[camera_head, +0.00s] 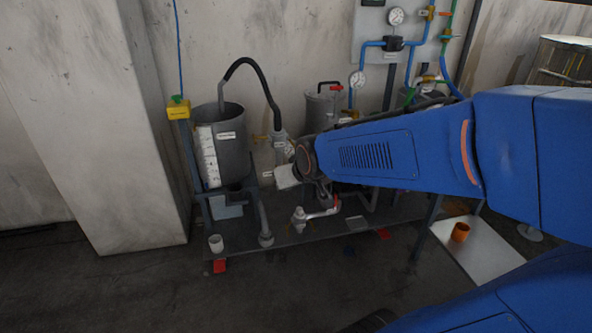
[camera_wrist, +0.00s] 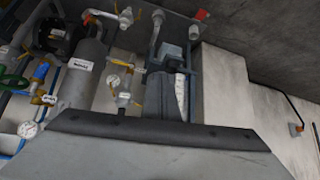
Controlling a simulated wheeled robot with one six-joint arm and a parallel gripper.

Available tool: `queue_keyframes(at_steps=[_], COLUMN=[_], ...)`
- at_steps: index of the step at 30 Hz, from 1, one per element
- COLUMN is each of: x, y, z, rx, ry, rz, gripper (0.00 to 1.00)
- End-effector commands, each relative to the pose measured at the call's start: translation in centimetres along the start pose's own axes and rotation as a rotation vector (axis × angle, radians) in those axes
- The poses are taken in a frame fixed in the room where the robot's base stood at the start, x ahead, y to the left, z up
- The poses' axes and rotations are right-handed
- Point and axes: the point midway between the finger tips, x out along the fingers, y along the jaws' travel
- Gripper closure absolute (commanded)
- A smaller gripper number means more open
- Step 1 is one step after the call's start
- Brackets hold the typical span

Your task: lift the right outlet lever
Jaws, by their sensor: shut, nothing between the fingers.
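A pale metal outlet valve (camera_head: 300,215) sits low on the rack, on a pipe with a red end. It also shows upside down at the top of the wrist view (camera_wrist: 125,15). I cannot tell its lever's angle, or for sure that it is the right outlet lever. A second outlet fitting (camera_head: 265,239) stands to its left, below the open grey tank (camera_head: 233,160). My gripper (camera_head: 287,177) is shut and empty, above and apart from the valve. My arm hides much of the rack's right part. The fingertips are not clear in either view.
A grey lidded vessel (camera_head: 318,108) with a red handle stands behind my arm. A black hose (camera_head: 262,78) arches from the open tank. Gauges and blue pipes (camera_head: 372,45) are at upper right. An orange cup (camera_head: 460,232) stands on a pale board.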

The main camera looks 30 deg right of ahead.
Motion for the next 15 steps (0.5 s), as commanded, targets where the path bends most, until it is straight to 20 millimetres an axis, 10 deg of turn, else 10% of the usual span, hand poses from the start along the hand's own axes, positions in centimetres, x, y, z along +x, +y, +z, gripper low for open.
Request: queue_keyframes(at_steps=[15], x=[13.5], y=[4.7], z=[-8.4], rx=[0.050], ry=[0.307], rz=[0.062], gripper=[1.00])
